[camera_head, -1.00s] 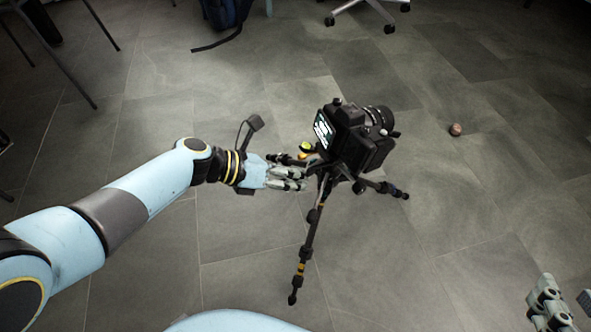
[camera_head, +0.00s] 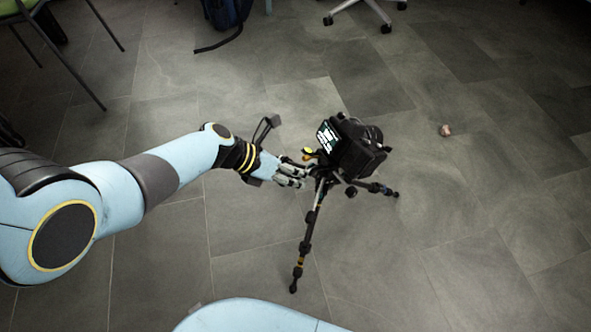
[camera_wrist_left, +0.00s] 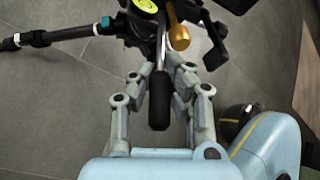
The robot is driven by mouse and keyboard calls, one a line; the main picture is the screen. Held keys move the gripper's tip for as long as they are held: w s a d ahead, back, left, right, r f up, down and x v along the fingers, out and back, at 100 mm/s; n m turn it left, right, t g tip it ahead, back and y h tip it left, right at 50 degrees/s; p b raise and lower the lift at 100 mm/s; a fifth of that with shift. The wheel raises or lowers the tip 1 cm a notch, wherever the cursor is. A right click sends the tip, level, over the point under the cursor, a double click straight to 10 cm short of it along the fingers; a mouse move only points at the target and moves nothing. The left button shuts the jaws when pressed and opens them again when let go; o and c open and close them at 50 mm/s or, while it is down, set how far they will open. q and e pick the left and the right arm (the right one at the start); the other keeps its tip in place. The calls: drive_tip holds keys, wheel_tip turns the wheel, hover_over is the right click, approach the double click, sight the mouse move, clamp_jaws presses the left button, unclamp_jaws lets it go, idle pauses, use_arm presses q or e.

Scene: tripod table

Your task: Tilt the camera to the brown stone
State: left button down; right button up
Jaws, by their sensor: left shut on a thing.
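The black camera (camera_head: 360,150) sits on the tripod (camera_head: 304,245), its lit screen facing left toward my arm and its body tilted downward toward the right. The brown stone (camera_head: 446,130) lies on the floor to the right of the camera, apart from the tripod. My left gripper (camera_head: 303,176) is beside the tripod head on its left. In the left wrist view its fingers (camera_wrist_left: 163,82) are closed around the tripod head's black handle (camera_wrist_left: 159,102). The camera's lens is mostly hidden in the head view. My right gripper is out of view.
The tripod legs spread over grey floor tiles, one (camera_head: 385,189) reaching right. A chair (camera_head: 75,55) stands at the upper left, a dark blue bag (camera_head: 225,14) and a wheeled chair base (camera_head: 365,14) at the top. The floor around the stone is clear.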

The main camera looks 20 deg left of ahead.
use_arm(q)
drive_tip(key=shift+w, duration=0.1)
drive_tip(key=c, duration=1.5)
unclamp_jaws()
drive_tip(key=shift+o, duration=0.2)
drive_tip(key=v, duration=1.2)
